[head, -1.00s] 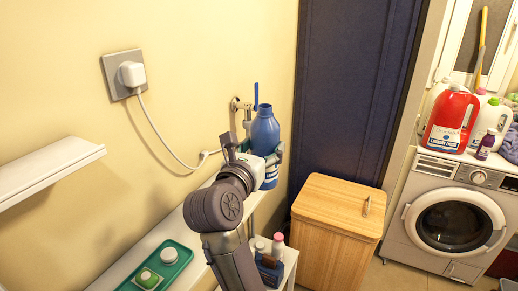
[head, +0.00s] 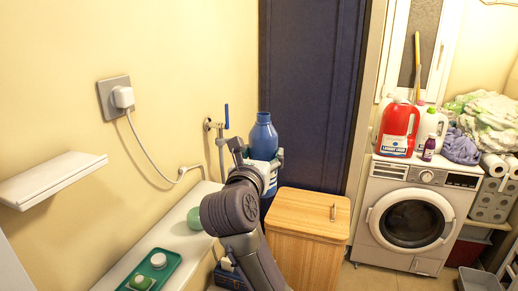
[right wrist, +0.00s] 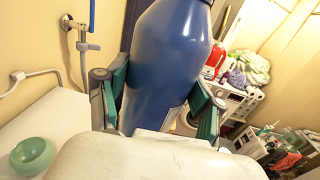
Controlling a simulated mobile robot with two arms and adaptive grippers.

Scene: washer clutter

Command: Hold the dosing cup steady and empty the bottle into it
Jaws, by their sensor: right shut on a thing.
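A blue bottle (head: 263,138) is held upright in my right gripper (head: 259,158). In the right wrist view the bottle (right wrist: 168,65) stands between the two green-padded fingers of the right gripper (right wrist: 158,100), which are shut on it. Its top is cut off there, and its lower part is hidden behind the gripper body. I cannot pick out a dosing cup for certain. My left gripper is not in view.
A green tray (head: 176,262) with small items lies on the white shelf (head: 185,240). A wooden cabinet (head: 310,215) stands right of my arm. A washer (head: 410,215) carries a red jug (head: 397,130) and other bottles. A tap pipe (head: 220,150) is on the wall.

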